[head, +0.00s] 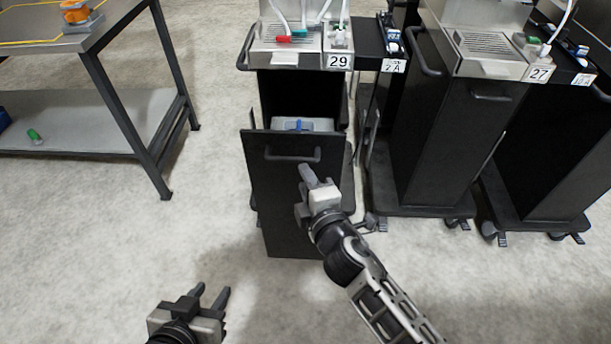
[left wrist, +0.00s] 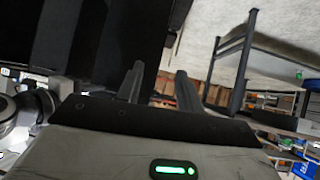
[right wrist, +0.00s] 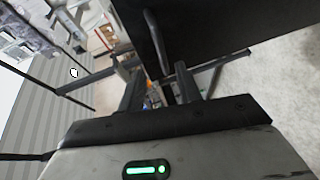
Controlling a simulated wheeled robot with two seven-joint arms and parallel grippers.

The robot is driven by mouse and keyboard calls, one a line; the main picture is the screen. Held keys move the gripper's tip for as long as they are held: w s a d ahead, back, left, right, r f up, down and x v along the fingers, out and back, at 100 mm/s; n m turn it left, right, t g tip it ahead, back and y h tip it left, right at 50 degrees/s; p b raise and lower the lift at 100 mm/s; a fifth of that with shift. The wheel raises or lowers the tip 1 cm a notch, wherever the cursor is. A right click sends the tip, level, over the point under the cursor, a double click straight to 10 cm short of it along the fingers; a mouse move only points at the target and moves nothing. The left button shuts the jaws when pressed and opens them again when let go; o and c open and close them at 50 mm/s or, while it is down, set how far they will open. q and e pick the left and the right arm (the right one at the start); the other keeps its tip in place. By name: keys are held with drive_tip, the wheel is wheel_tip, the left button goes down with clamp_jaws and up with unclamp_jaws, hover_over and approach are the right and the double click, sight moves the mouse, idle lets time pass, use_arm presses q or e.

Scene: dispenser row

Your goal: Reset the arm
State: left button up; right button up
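My right gripper (head: 306,172) is in front of the black pulled-out drawer (head: 270,190) of station 29, just below its handle (head: 292,157) in the head view. In the right wrist view its fingers (right wrist: 160,75) are apart, with the handle (right wrist: 156,40) beyond them; I see nothing gripped. My left gripper (head: 212,291) is low at the bottom left of the head view, over bare floor. In the left wrist view its fingers (left wrist: 158,78) are apart and empty.
The open drawer holds a light container with something blue (head: 298,124). Station 27 (head: 450,130) stands to the right. A metal table (head: 95,45) with a lower shelf stands at the left, an orange item (head: 75,12) on top. The floor (head: 200,215) between is clear.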

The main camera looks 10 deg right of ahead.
use_arm(q)
drive_tip(key=shift+s, duration=0.2)
use_arm(e)
drive_tip(key=shift+s+a+f, duration=0.1)
drive_tip(key=shift+s, duration=0.4)
use_arm(q)
drive_tip(key=shift+w, duration=0.1)
use_arm(e)
drive_tip(key=shift+f, duration=0.1)
